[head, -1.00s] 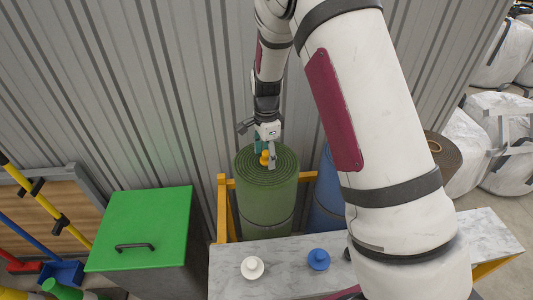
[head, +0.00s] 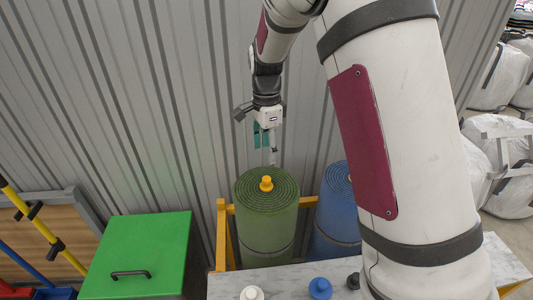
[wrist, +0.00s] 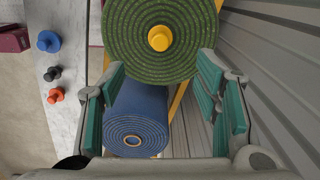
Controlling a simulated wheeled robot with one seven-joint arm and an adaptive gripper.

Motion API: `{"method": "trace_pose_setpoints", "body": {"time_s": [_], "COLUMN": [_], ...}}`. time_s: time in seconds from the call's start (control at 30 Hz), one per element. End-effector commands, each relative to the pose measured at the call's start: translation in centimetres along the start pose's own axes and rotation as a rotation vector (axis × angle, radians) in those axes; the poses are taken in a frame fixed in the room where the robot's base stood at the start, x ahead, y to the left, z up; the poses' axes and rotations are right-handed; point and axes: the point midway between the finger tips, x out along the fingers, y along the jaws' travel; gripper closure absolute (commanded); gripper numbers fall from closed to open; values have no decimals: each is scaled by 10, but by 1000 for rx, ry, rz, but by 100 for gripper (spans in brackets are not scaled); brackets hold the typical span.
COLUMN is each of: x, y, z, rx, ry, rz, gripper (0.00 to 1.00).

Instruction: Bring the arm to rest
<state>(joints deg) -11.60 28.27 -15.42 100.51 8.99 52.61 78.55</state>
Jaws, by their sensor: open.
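My gripper (head: 262,140) is open and empty, raised above the green turf roll in the head view. In the wrist view its teal-padded fingers (wrist: 164,95) stand wide apart with nothing between them touching the pads. The green turf roll (head: 266,222) stands upright in a yellow frame. A yellow plug (head: 266,184) sits at the centre of its top, apart from the fingers. The blue turf roll (head: 333,222) stands to its right, partly hidden by my arm. It also shows in the wrist view (wrist: 137,110).
A marble-look shelf (head: 225,284) holds a white plug (head: 252,293), a blue plug (head: 320,288) and a black one (head: 353,281). An orange plug (wrist: 56,95) shows in the wrist view. A green-lidded bin (head: 140,245) stands left. A corrugated wall (head: 130,100) is close behind.

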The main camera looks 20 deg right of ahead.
Motion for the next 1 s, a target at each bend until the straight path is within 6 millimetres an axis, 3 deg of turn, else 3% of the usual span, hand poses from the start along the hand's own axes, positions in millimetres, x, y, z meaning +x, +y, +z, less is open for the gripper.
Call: {"method": "trace_pose_setpoints", "body": {"time_s": [0.47,0.67,1.0], "x": [-7,-48,-120], "y": [3,28,98], "z": [0,2,7], "rx": [-20,-166,-536], "ry": [-4,-23,-6], "rz": [-10,-66,-193], "gripper": [43,43,43]}}
